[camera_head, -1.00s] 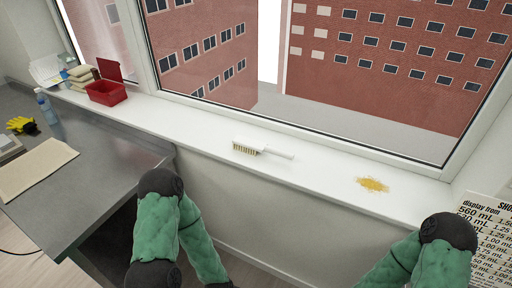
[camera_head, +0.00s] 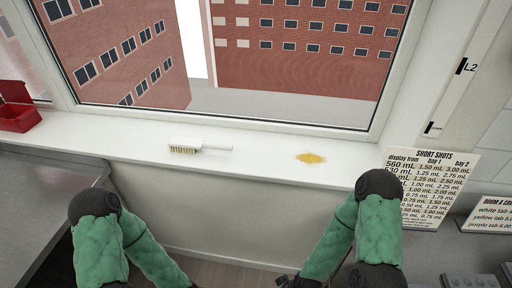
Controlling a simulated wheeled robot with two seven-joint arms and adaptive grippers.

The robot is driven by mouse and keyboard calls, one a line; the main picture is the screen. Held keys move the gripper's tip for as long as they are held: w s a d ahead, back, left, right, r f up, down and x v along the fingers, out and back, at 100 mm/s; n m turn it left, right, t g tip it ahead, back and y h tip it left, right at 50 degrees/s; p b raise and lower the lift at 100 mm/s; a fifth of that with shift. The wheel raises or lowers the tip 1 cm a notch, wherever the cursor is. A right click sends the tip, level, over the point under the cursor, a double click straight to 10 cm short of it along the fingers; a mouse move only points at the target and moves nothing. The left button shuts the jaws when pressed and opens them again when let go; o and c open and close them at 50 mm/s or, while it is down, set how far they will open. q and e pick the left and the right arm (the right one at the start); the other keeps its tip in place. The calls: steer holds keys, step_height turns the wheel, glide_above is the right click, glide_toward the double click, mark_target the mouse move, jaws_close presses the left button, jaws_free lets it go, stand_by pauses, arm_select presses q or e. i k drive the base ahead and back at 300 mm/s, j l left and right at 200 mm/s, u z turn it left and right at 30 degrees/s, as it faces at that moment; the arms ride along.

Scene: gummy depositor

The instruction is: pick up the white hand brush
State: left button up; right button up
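The white hand brush (camera_head: 200,146) lies on the white window sill, left of the middle of the view. Its bristles are at the left end and its white handle points right. Nothing touches it except the sill. My two green-sleeved arms come up from the bottom of the view, below the sill and apart from the brush. Both forearms run down to the bottom edge, and only a dark wrist part of the right one shows there. Neither gripper's fingers are in view.
A yellow-brown spill (camera_head: 310,158) lies on the sill (camera_head: 255,163) to the right of the brush. A red open box (camera_head: 18,118) stands at the far left. A grey table (camera_head: 35,200) is at left. A "Short Shots" sign (camera_head: 428,185) is at right.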

mark_target(190, 146)
steer(key=i+j+z, duration=0.15)
steer(key=i+z, duration=0.2)
steer(key=i+j+z, duration=0.2)
steer(key=z, duration=0.15)
steer(key=i, duration=0.05)
